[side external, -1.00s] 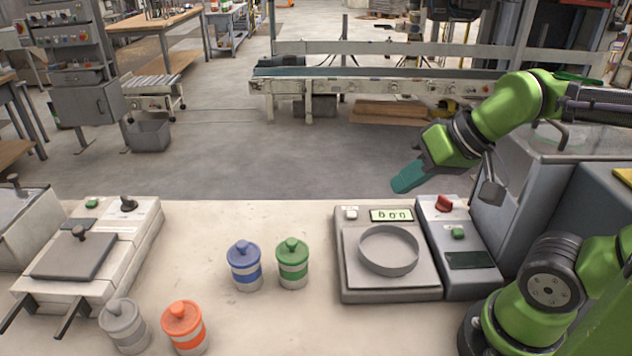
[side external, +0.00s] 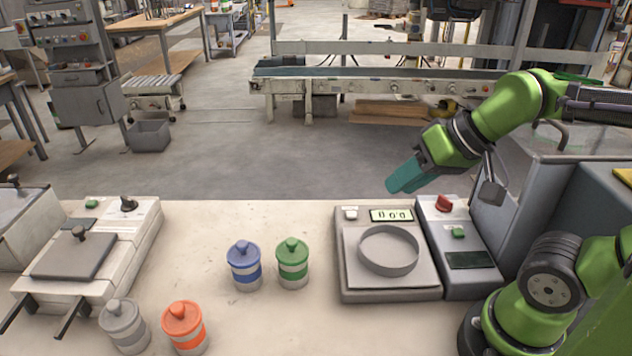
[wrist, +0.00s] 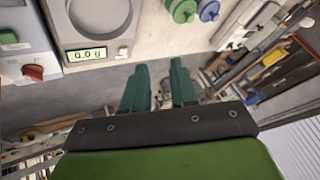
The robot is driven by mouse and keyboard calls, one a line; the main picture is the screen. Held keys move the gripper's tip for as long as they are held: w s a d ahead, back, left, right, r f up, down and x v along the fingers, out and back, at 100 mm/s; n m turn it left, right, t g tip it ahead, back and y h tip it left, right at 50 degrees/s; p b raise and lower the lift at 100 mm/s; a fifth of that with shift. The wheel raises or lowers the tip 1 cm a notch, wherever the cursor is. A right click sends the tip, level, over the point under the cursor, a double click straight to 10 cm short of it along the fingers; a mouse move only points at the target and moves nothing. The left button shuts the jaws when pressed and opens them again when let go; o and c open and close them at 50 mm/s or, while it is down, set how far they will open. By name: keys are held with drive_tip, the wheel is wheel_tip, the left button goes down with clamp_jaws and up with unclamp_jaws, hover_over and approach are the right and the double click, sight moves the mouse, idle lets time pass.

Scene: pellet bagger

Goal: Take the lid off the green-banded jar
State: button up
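The green-banded jar (side external: 292,272) stands upright on the bench, left of the scale. Its green lid (side external: 292,247) with a knob is on it. In the wrist view the green lid (wrist: 182,8) shows at the top edge. My gripper (side external: 391,189) is raised above the back edge of the bench, behind the scale, well apart from the jar and to its right. In the wrist view my gripper (wrist: 160,66) has its two teal fingers apart with nothing between them.
A blue-banded jar (side external: 244,273) stands close left of the green-banded one. An orange-banded jar (side external: 187,335) and a grey jar (side external: 127,332) stand at the front left. The scale (side external: 388,290) with a round pan is to the right; a sealer (side external: 110,250) is at far left.

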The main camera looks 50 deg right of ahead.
drive_tip(key=o, duration=1.3)
drive_tip(key=n+g+h, duration=0.2)
drive_tip(key=n+g, duration=0.1)
drive_tip(key=g, duration=0.4)
hover_over(291, 240)
wheel_tip(291, 240, down, 16)
drive_tip(key=shift+f, duration=0.25)
